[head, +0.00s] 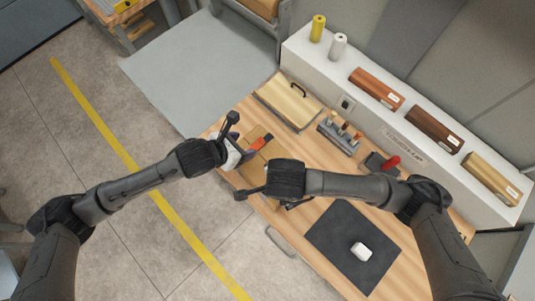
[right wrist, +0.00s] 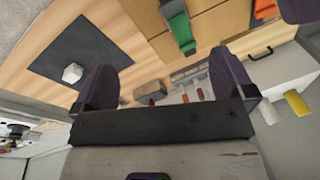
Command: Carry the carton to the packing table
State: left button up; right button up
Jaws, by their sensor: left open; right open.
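A brown cardboard carton (head: 262,155) sits at the left end of the wooden workbench (head: 330,178), between my two grippers and partly hidden by them. A brown surface that looks like the carton (right wrist: 222,22) also shows at the top of the right wrist view, with green and orange pieces near it. My left gripper (head: 234,138) is open at the carton's left side; I cannot tell whether it touches. My right gripper (head: 262,195) is open at the near side; its spread fingers (right wrist: 165,82) show nothing between them up close. I cannot tell for sure which surface is the packing table.
A dark mat (head: 345,245) with a white block (head: 361,252) lies on the bench. A white shelf (head: 335,65) holds rolls. Open floor with a yellow line (head: 110,140) lies left.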

aim_at(262, 139)
pick_arm(q)
jog(key=x, duration=0.9)
jog(key=shift+w+d+f, duration=0.15)
jog(key=shift+d+f, duration=0.1)
pick_arm(e)
jog(key=f, duration=0.3)
jog(key=w+f, duration=0.1)
jog(key=f, duration=0.5)
jog(key=shift+w+d+f, duration=0.15)
jog(key=shift+w+f, duration=0.15)
jog(key=shift+f, duration=0.05)
pick_arm(q)
jog(key=shift+c, duration=0.2)
pick_arm(e)
jog(key=shift+c, duration=0.2)
pick_arm(q)
jog(key=c, duration=0.7)
pick_arm(e)
jog(key=c, duration=0.7)
pick_arm(q)
jog(key=c, duration=0.4)
pick_arm(e)
jog(key=shift+c, duration=0.7)
pick_arm(q)
jog(key=shift+a, duration=0.1)
grip_shut()
jog(key=shift+w+r, duration=0.1)
jog(key=shift+r, duration=0.05)
pick_arm(e)
jog(key=shift+r, duration=0.15)
